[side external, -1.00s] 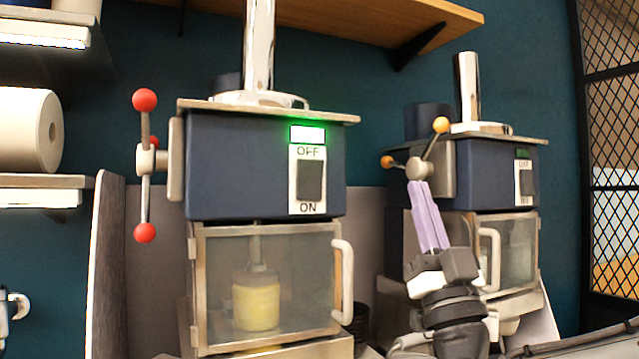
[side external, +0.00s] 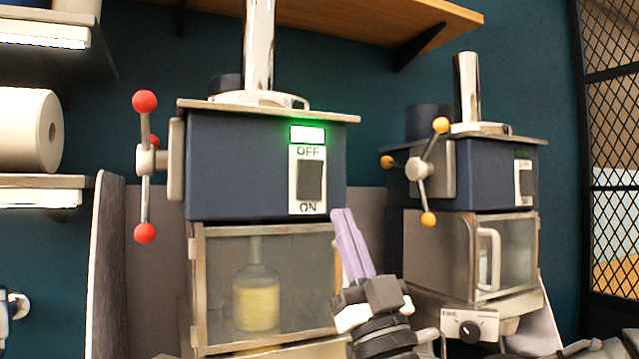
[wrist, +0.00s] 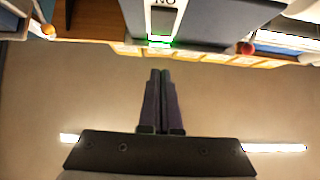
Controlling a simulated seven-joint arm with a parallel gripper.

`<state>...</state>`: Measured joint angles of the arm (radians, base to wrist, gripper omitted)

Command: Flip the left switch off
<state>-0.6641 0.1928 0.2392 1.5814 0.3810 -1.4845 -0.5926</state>
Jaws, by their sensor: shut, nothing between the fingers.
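The left switch (side external: 310,182) is a dark rocker on a white plate, with OFF above and ON below, on the left blue machine (side external: 236,165). The green light (side external: 307,134) above it is lit; it also shows in the wrist view (wrist: 160,41). My gripper (side external: 343,213), with purple fingers, is shut and empty. In the side view its fingertips are just right of and below the switch plate, pointing up; the gap in depth is hard to tell.
The left machine has a red-knobbed handle (side external: 145,190) and a glass door (side external: 265,285) with a yellow-filled container behind it. The right machine (side external: 483,175) has a yellow-knobbed handle (side external: 419,169) and its own switch (side external: 525,183). A wooden shelf (side external: 400,22) hangs above.

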